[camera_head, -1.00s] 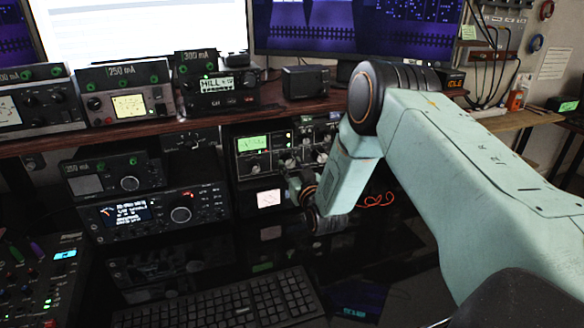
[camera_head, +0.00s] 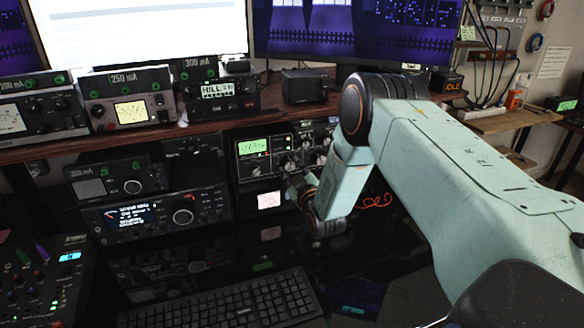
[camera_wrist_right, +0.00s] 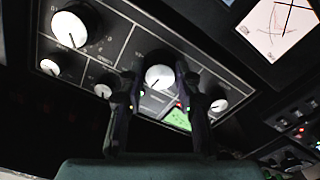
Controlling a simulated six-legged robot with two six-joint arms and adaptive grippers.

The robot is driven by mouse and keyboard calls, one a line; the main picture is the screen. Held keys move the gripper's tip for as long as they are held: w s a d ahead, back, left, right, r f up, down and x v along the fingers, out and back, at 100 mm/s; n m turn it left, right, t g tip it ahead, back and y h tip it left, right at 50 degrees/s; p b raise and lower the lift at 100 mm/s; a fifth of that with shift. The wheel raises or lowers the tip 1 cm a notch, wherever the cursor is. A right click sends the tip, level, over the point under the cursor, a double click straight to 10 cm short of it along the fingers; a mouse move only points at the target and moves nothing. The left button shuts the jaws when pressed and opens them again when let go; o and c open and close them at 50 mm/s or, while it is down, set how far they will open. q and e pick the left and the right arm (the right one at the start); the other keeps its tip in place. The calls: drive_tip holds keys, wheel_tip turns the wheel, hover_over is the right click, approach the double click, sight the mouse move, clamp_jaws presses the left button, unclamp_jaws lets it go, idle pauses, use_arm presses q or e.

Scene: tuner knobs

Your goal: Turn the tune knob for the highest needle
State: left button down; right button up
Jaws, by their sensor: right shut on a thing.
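The tuner panel is dark, with a lit green meter (camera_head: 252,146) and several knobs, in the middle of the head view. A white meter (camera_head: 268,200) sits below it. In the right wrist view, a white-faced knob (camera_wrist_right: 160,76) stands between the two dark fingers of my right gripper (camera_wrist_right: 158,84), which is shut on it. The knob's label is too small to read. A white meter face with thin crossing lines (camera_wrist_right: 280,25) is at the upper right there. The green meter is partly hidden behind a finger. In the head view my right gripper (camera_head: 297,188) is at the panel, small and dark. My left gripper is not in view.
Other knobs (camera_wrist_right: 76,26) lie close around the gripped one. A keyboard (camera_head: 225,305) lies on the glossy desk below. Several radios, including one with a display (camera_head: 155,213), stand left of the panel. A wooden shelf (camera_head: 165,132) runs above.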

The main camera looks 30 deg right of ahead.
drive_tip(key=shift+n, duration=0.5)
drive_tip(key=o, duration=1.2)
drive_tip(key=shift+c, duration=0.2)
drive_tip(key=shift+s, duration=0.1)
drive_tip(key=v, duration=1.2)
drive_tip(key=shift+a+r, duration=0.1)
drive_tip(key=shift+r, duration=0.05)
